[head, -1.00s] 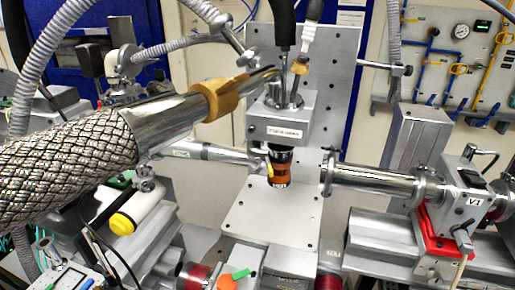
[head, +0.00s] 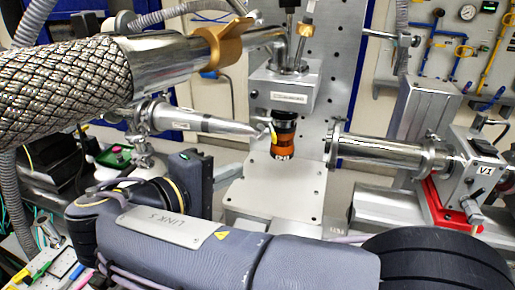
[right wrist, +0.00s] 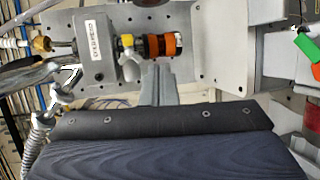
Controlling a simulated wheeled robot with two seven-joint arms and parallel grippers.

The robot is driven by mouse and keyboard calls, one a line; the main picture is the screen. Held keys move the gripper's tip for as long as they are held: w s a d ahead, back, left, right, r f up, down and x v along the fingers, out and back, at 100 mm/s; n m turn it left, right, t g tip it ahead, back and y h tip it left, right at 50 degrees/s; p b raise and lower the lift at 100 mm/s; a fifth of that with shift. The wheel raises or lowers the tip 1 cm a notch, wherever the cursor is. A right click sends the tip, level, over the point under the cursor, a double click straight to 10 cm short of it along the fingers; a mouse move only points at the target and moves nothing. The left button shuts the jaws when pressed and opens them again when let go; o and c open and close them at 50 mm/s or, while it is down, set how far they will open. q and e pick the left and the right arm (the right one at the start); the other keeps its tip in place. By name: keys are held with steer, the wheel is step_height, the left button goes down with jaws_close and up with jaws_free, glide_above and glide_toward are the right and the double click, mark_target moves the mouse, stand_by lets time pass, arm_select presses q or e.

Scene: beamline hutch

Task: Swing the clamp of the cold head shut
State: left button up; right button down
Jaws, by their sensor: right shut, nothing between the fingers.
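The cold head is a grey labelled block (head: 283,92) on the upright plate, with a black and orange cylinder (head: 285,138) hanging below it. A small yellow piece (head: 272,133) sits at the cylinder's left side and also shows in the right wrist view (right wrist: 127,42). It may be the clamp's handle; how far the clamp stands open I cannot tell. My right gripper (head: 238,168) is below and left of the cylinder, partly hidden behind its own wrist. In the right wrist view its fingers (right wrist: 158,85) are together and empty, pointing toward the orange cylinder, apparently short of it. My left gripper is out of view.
A thick braided hose (head: 60,95) and metal tube with a gold collar (head: 222,48) cross the upper left. A thin silver tube (head: 205,122) points at the cylinder from the left. A flanged beam pipe (head: 380,151) stands close on the right. The bare base plate (head: 270,190) lies below.

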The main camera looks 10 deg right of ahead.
steer(key=s+a+r+t+h, duration=0.1)
steer(key=s+a+r+t, duration=0.15)
steer(key=a, duration=0.25)
steer(key=p, duration=0.2)
glide_toward(271, 135)
steer(key=w, duration=0.4)
steer(key=d, duration=0.3)
steer(key=shift+w+r+p, duration=0.15)
steer(key=shift+p, duration=0.2)
steer(key=shift+d, duration=0.4)
steer(key=shift+d, duration=0.15)
